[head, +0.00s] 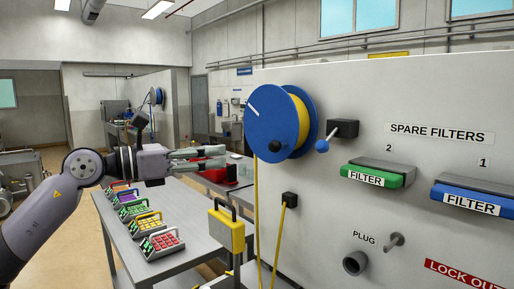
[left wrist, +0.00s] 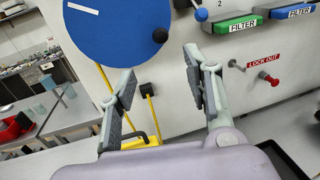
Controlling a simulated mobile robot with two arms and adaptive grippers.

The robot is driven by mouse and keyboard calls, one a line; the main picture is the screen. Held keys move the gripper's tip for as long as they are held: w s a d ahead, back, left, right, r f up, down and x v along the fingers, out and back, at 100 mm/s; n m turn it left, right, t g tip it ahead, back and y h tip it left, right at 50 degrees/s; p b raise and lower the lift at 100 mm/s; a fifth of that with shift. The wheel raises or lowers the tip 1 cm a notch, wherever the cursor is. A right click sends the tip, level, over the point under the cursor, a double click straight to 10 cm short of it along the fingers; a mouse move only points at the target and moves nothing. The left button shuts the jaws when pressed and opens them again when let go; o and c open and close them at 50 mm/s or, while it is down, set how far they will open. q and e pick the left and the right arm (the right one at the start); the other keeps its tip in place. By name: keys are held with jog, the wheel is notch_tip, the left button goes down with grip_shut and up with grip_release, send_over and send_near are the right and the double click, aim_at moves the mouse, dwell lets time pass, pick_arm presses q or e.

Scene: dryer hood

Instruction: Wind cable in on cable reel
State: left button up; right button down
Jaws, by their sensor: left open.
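The cable reel (head: 270,125) is on the white wall panel, with a blue disc bearing a white stripe and yellow cable (head: 299,120) wound behind it. Yellow cable hangs below the reel. In the left wrist view the blue disc (left wrist: 112,32) fills the upper left, with a black knob (left wrist: 160,35) near its right edge. My left gripper (head: 222,157) points right, left of the reel's lower edge in the head view. It is open and empty; its fingers (left wrist: 158,72) spread below the disc in the left wrist view. My right gripper is in neither view.
A black box (head: 343,128) with a blue-knobbed lever (head: 322,146) is just right of the reel. Filters (head: 378,173), a plug socket (head: 355,263) and a yellow case (head: 228,232) are nearby. A grey table (head: 185,215) holds several coloured keypads.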

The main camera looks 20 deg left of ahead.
aim_at(272, 145)
pick_arm(q)
jog(key=p+x, duration=0.7)
jog(key=x, duration=0.8)
jog(key=shift+w+d+r, duration=0.1)
jog(key=shift+w+d, duration=0.55)
jog(key=shift+d, duration=0.05)
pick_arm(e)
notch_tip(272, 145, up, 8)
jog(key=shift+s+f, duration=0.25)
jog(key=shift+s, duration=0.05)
pick_arm(q)
jog(key=shift+a, duration=0.1)
jog(key=shift+c, duration=0.6)
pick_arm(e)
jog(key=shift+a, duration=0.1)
pick_arm(q)
jog(key=shift+f, duration=0.2)
grip_shut()
